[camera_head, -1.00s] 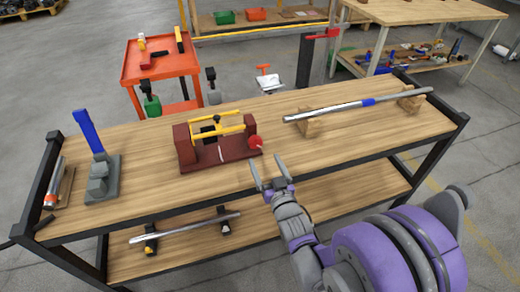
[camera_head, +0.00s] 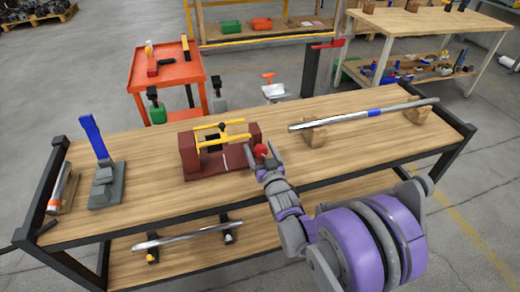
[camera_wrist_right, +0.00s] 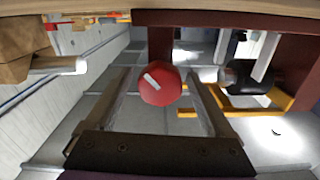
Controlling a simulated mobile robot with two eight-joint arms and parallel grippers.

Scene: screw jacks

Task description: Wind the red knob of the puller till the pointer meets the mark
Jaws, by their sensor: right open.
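The puller (camera_head: 205,164) has a dark red base, two dark red end blocks and yellow bars, with a dark piece between them. Its red knob (camera_head: 261,150) is at the right end; in the right wrist view the knob (camera_wrist_right: 160,87) shows a short white stripe, tilted. My right gripper (camera_head: 264,160) is open, with one finger on each side of the knob; visible gaps separate the fingers (camera_wrist_right: 163,103) from it. A thin pale line (camera_head: 225,158) shows near the middle of the puller; the pointer is too small to make out. My left gripper is not in view.
The puller stands on a wooden workbench (camera_head: 330,168). A grey stand with a blue lever (camera_head: 94,140) is at the left. A long metal bar (camera_head: 350,116) rests on wooden blocks at the right. An orange cart (camera_head: 165,75) stands behind. Bare bench top lies in front.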

